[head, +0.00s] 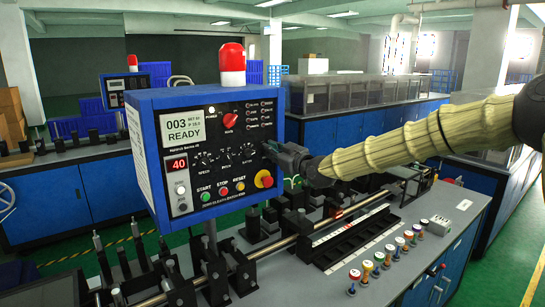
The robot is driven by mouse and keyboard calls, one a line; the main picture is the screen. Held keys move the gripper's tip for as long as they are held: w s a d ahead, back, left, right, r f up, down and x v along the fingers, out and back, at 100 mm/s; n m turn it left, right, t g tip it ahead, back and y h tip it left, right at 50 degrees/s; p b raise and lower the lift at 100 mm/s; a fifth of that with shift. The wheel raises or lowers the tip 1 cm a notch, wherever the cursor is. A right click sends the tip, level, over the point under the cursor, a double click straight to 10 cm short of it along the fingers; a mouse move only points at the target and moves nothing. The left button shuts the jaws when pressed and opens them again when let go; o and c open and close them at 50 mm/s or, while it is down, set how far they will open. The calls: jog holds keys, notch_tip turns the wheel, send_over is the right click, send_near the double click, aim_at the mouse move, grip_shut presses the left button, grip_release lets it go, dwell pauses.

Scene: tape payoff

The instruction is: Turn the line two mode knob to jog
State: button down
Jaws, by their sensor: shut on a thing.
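The near blue control box (149,168) stands at centre left, its front panel facing me at an angle. Its display (184,129) reads 003 READY. My gripper (272,152) is at the right end of the panel's row of black knobs, shut on a knob there. The gripper hides that knob, so its pointer and label cannot be read. Three black knobs (224,156) show to the left of the gripper. A red knob (230,120) sits above them. Which line this box belongs to cannot be read.
Below my gripper are a yellow-ringed red button (263,179) and green, red and yellow push buttons (222,190). A red beacon (232,64) tops the box. The bench (420,262) holds rods, black blocks and several coloured pegs (388,256). A second blue box stands behind.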

jog(key=shift+w+d+m+b, duration=0.1)
jog(key=shift+d+m+b, duration=0.05)
jog(key=shift+m+b, duration=1.9)
jog(key=shift+w+d+m+b, duration=0.1)
jog(key=shift+m+b, duration=1.3)
jog(key=shift+m, duration=1.25)
jog(key=shift+r, duration=0.1)
jog(key=c, duration=1.5)
grip_release()
jog(key=shift+s, duration=0.1)
jog(key=v, duration=1.2)
